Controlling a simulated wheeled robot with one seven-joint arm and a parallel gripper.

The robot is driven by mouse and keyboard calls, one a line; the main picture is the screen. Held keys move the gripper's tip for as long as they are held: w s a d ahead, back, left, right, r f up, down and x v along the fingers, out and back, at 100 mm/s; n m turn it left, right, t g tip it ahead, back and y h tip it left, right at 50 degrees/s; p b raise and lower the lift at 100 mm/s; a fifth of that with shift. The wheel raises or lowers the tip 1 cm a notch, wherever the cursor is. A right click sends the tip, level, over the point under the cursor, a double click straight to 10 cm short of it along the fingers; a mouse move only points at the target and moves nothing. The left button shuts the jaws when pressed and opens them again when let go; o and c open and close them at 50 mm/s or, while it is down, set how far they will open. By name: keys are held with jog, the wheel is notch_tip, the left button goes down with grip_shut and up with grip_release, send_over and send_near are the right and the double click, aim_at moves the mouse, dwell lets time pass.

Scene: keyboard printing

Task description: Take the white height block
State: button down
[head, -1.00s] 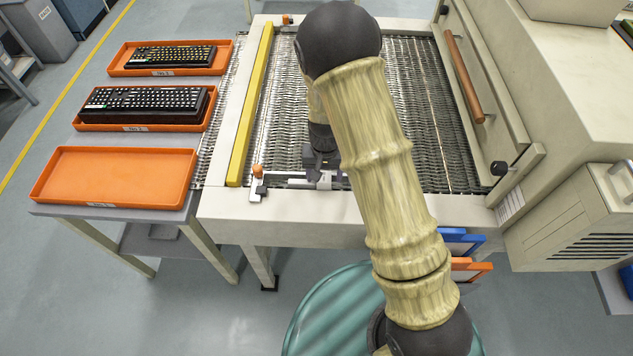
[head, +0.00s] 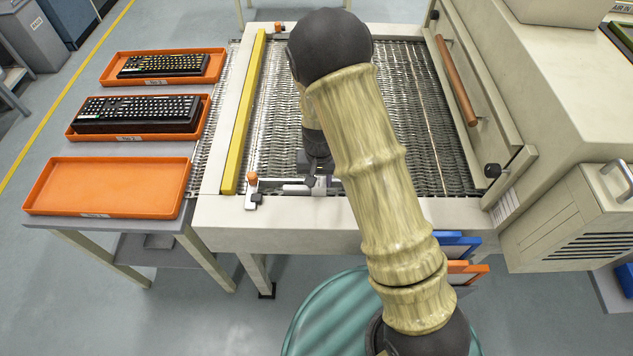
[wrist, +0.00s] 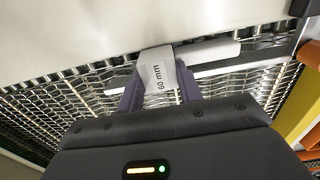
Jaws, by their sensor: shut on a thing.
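The white height block (wrist: 158,72), marked "60 mm", is between the two purple fingers of my gripper (wrist: 160,92) in the wrist view. My gripper is shut on it. In the head view my gripper (head: 318,182) is at the front edge of the mesh conveyor, and my arm hides most of the block. A pale bar (wrist: 210,52) runs behind the block in the wrist view. I cannot tell whether the block touches the bar or the mesh.
The mesh conveyor (head: 410,110) has a yellow rail (head: 243,110) on its left and a machine housing (head: 570,120) on its right. Orange trays stand at the left; two hold keyboards and the front tray (head: 105,187) is empty. An orange-knobbed bracket (head: 252,185) stands near the gripper.

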notch_tip(320, 180, up, 18)
jog(key=shift+f, duration=0.15)
dwell(0.5)
jog(key=c, duration=1.6)
grip_release()
grip_shut()
